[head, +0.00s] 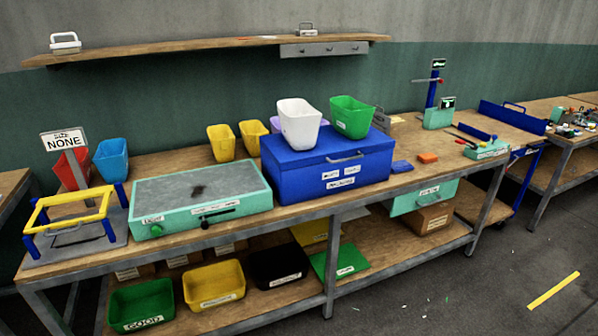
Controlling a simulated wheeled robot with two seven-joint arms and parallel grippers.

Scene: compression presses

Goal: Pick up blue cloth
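Neither of my grippers shows in this view.
White (299,124) and green (351,117) bins stand on the toolbox. A teal case (200,200) and a yellow-blue frame (72,222) are at left. Floor is open at front right, with a yellow stripe (553,290).

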